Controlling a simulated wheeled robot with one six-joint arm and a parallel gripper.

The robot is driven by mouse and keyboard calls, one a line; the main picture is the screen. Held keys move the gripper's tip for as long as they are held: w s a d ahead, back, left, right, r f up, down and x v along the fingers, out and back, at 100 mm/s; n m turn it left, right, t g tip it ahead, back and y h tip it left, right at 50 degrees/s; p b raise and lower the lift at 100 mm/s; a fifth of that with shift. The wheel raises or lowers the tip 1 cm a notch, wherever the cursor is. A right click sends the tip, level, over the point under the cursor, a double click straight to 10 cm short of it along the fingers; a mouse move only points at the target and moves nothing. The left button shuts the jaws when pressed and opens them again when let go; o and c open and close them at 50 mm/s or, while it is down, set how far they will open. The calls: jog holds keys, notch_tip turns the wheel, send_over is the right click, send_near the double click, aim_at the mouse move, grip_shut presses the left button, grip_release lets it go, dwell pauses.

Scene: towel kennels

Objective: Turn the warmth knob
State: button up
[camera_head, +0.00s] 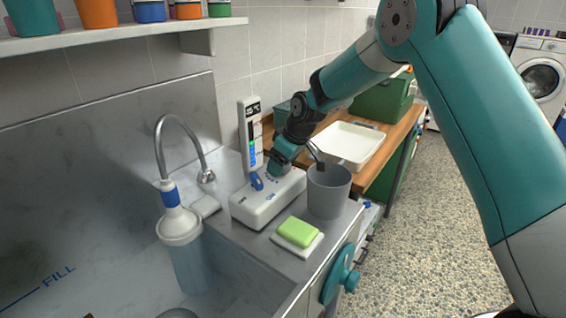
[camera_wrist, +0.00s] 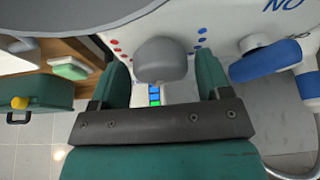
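The warmth knob (camera_wrist: 163,60) is a grey rounded knob on a white control box (camera_head: 262,208). Red dots and blue dots line its two sides in the wrist view. My gripper (camera_wrist: 162,75) is open, with one teal finger to each side of the knob; I cannot tell whether either finger touches it. In the head view my gripper (camera_head: 280,166) is over the box and hides the knob.
A grey cup (camera_head: 328,192) stands close to the box, with a green sponge (camera_head: 298,232) in front. A display panel (camera_head: 250,135) with a coloured bar stands behind. The sink with a curved tap (camera_head: 165,130) is left. A white tray (camera_head: 348,146) lies behind right.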

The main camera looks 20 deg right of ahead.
jog(key=shift+o, duration=0.2)
jog(key=shift+r, duration=0.1)
jog(key=b+v, duration=0.1)
jog(key=v, duration=1.6)
jog(key=shift+r+b, duration=0.15)
jog(key=shift+b, duration=0.2)
jog(key=s+a+f+g, duration=0.1)
jog(key=s+a, duration=0.2)
jog(key=s, duration=0.8)
jog(key=s+a+f+g, duration=0.1)
jog(key=s+a+f, duration=0.1)
jog(key=s, duration=0.9)
jog(key=s+a+f+m+g+y, duration=0.1)
jog(key=s+a, duration=0.3)
jog(key=s, duration=0.7)
jog(key=shift+s+g, duration=0.3)
jog(key=shift+s, duration=0.1)
